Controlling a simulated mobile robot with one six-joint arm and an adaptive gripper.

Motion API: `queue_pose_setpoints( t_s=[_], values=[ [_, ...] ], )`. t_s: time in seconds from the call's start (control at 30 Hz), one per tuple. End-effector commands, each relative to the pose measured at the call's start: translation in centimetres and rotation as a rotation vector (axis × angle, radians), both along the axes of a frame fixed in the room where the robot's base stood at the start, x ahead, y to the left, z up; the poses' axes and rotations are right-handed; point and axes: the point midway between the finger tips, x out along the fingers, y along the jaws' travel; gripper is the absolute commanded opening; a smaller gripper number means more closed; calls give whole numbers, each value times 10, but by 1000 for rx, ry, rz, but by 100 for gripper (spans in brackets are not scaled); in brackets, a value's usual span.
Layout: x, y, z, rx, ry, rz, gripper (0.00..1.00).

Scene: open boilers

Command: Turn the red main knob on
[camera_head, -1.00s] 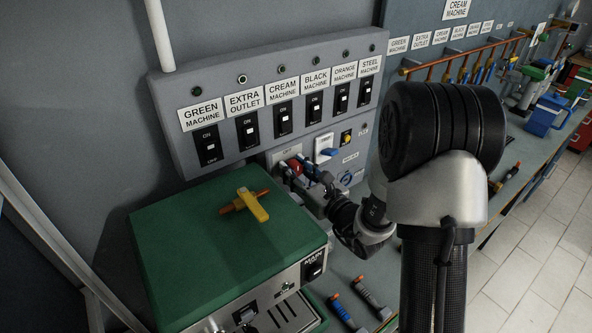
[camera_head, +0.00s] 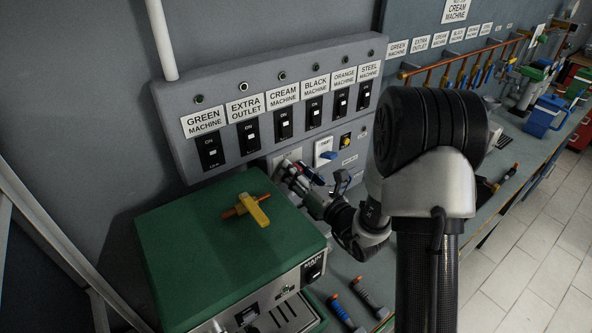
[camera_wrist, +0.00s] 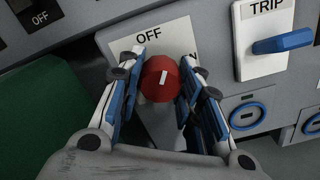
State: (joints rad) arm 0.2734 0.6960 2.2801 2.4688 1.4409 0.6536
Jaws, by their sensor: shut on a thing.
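The red main knob (camera_wrist: 161,78) is on a white plate on the grey panel. In the wrist view its white mark is near upright with a slight tilt, just below the "OFF" label (camera_wrist: 149,37); part of another label ending in "N" shows to the right. My gripper (camera_wrist: 160,85) is shut on the knob, one blue-padded finger on each side. In the head view my gripper (camera_head: 290,172) is at the panel below the switches, and the knob is mostly hidden by it.
A "TRIP" switch with a blue lever (camera_wrist: 282,42) is right of the knob, with blue-ringed sockets (camera_wrist: 247,112) below it. The green machine (camera_head: 225,245) with a yellow-handled valve (camera_head: 251,207) stands left of my arm. Labelled black switches (camera_head: 211,152) line the panel above.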

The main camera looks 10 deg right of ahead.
Motion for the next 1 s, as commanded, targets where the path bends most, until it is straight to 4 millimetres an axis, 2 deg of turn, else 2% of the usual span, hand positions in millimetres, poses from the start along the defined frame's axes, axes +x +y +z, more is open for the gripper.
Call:
queue_pose_setpoints(
  t_s=[0.7,1.0],
  values=[
    [0,1,2,623,260,0,9],
    [0,1,2,825,342,0,9]
  ],
)
